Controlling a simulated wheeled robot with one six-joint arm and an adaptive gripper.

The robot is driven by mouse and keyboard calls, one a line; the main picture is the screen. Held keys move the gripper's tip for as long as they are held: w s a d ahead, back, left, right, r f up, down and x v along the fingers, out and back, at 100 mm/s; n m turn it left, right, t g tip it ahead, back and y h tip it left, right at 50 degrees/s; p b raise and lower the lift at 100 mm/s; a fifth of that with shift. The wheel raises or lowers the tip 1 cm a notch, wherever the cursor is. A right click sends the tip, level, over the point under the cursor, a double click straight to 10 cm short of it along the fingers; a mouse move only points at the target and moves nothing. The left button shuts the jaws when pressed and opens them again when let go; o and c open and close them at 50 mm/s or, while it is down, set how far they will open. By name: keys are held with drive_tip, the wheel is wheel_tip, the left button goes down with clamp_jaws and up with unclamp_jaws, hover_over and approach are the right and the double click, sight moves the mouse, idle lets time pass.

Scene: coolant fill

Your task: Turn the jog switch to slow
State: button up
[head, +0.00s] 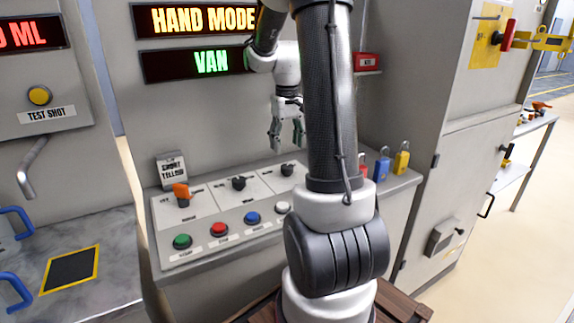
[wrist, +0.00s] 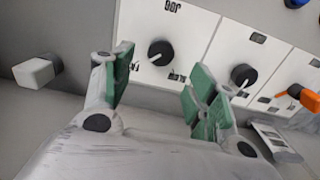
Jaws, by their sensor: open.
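The jog switch (wrist: 160,52) is a round black knob on a white plate marked JOG, seen upside down in the wrist view. In the head view it is the rightmost knob (head: 288,170) on the sloped console. My gripper (head: 286,143) hangs just above it with its fingers apart. In the wrist view the green pads of my gripper (wrist: 160,77) stand on either side of the knob, with nothing between them. I cannot tell contact with the knob. Small labels beside the knob are partly hidden and too small to read surely.
Another black knob (head: 239,183) and an orange switch (head: 181,192) sit to the left on the console. Green (head: 182,241), red (head: 219,229) and blue (head: 252,218) buttons line its front. Blue (head: 382,168) and yellow (head: 402,160) padlocks stand at right. Displays read HAND MODE and VAN.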

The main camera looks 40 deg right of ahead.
sight(287, 166)
drive_tip(key=shift+s+a+f, duration=0.1)
drive_tip(key=shift+f, duration=0.15)
wheel_tip(287, 166, down, 7)
drive_tip(key=shift+f, duration=0.1)
drive_tip(key=c, duration=1.1)
